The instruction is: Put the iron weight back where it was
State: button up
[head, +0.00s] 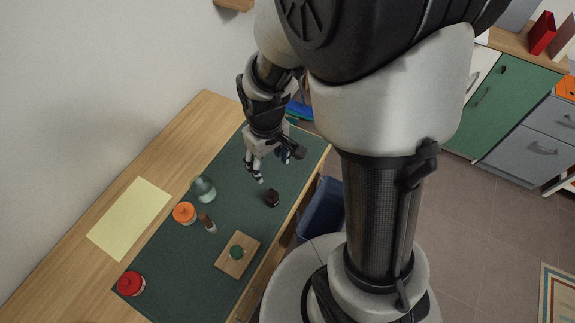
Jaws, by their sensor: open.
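A small dark round object (272,198), which looks like the iron weight, stands on the green mat (240,290) near the desk's front edge. My gripper (255,174) is open above the mat, to the upper left of the dark object and apart from it. I see nothing between its fingers. A wooden block (226,262) with a green round piece (237,252) on it lies on the mat farther down the picture.
A glass jar (204,190), an orange-lidded jar (184,212) and a small brown-and-white item (208,223) stand close together. A red-lidded jar (131,284) is at lower left. A yellow sheet (128,218) lies on the wooden desk (60,265). A blue bin (321,208) stands beside the desk.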

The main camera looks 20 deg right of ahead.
jog(key=s+r+m+t, duration=0.1)
jog(key=s+r+t, duration=0.1)
jog(key=s+r, duration=0.5)
jog(key=s+r+m+t, duration=0.1)
jog(key=s+r+m, duration=0.1)
jog(key=s+r, duration=0.5)
notch_tip(320, 180, up, 5)
jog(key=shift+s+r+t, duration=0.15)
jog(key=shift+s+t, duration=0.1)
jog(key=shift+t, duration=0.15)
